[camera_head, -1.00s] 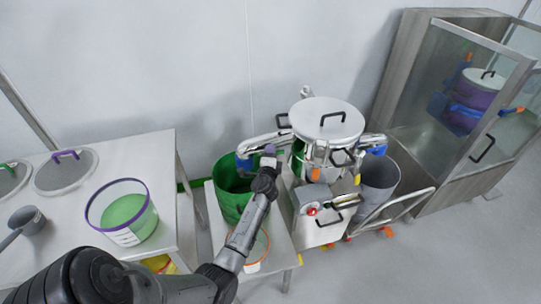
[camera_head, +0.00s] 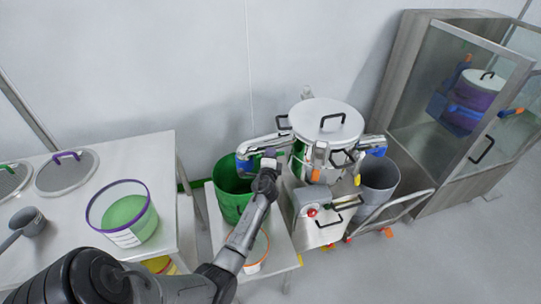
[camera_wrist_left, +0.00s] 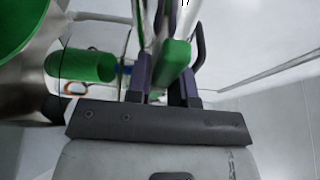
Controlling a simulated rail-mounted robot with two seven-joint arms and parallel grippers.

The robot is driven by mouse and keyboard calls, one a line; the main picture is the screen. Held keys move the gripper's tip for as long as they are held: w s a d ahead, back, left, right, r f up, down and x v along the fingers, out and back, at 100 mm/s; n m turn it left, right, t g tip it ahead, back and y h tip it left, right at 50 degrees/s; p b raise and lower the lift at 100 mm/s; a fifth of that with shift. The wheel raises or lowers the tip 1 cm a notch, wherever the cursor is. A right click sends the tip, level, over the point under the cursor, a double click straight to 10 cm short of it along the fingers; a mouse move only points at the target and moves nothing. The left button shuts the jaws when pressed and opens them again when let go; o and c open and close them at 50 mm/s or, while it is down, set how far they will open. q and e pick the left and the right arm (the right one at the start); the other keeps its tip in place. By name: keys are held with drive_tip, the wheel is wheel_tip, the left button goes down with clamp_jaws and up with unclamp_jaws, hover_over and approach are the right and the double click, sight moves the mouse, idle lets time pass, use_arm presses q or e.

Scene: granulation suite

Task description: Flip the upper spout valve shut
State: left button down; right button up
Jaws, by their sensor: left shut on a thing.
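A metal vessel with a round lid (camera_head: 327,122) stands on a white machine, with a metal spout (camera_head: 262,143) reaching out to its left over a green bin (camera_head: 233,190). A blue part (camera_head: 243,163) hangs at the spout's end. My left gripper (camera_head: 268,157) is at this spout, beside the blue part. In the left wrist view, its two dark fingers are shut on a green valve handle (camera_wrist_left: 174,62). The fingers and arm hide the handle in the head view. I cannot tell the valve's exact position. My right gripper is not in view.
A second spout with a blue end (camera_head: 376,143) points right over a grey bin (camera_head: 379,178). A white table (camera_head: 80,240) at left holds a purple-rimmed tub (camera_head: 122,211). An orange-rimmed tub (camera_head: 256,252) stands near my forearm. A glass-fronted cabinet (camera_head: 455,110) is at right.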

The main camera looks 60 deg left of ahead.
use_arm(q)
drive_tip(key=shift+r+p, duration=0.25)
drive_tip(key=shift+p, duration=0.15)
drive_tip(key=m+g+p, duration=0.1)
drive_tip(key=m+p, duration=0.3)
drive_tip(key=p, duration=0.2)
drive_tip(key=m+g+h+p, duration=0.1)
drive_tip(key=m+g+p, duration=0.1)
drive_tip(key=m+p, duration=0.2)
drive_tip(key=shift+r+g+p, duration=0.1)
drive_tip(key=shift+g+p, duration=0.2)
drive_tip(key=shift+p, duration=1.25)
drive_tip(key=shift+m+g+p, duration=0.5)
drive_tip(key=shift+m+p, duration=0.1)
drive_tip(key=shift+p, duration=0.15)
drive_tip(key=shift+m+g+p, duration=0.6)
drive_tip(key=shift+m+p, duration=0.15)
drive_tip(key=shift+m, duration=0.05)
drive_tip(key=shift+f+m+g+p, duration=0.25)
drive_tip(key=shift+m+g, duration=0.15)
drive_tip(key=shift+m, duration=0.15)
drive_tip(key=shift+f+m+g+p, duration=0.1)
drive_tip(key=shift+m+g+p, duration=0.1)
drive_tip(key=shift+m+g, duration=0.3)
drive_tip(key=shift+m, duration=0.25)
drive_tip(key=c, duration=1)
unclamp_jaws()
drive_tip(key=shift+c, duration=0.2)
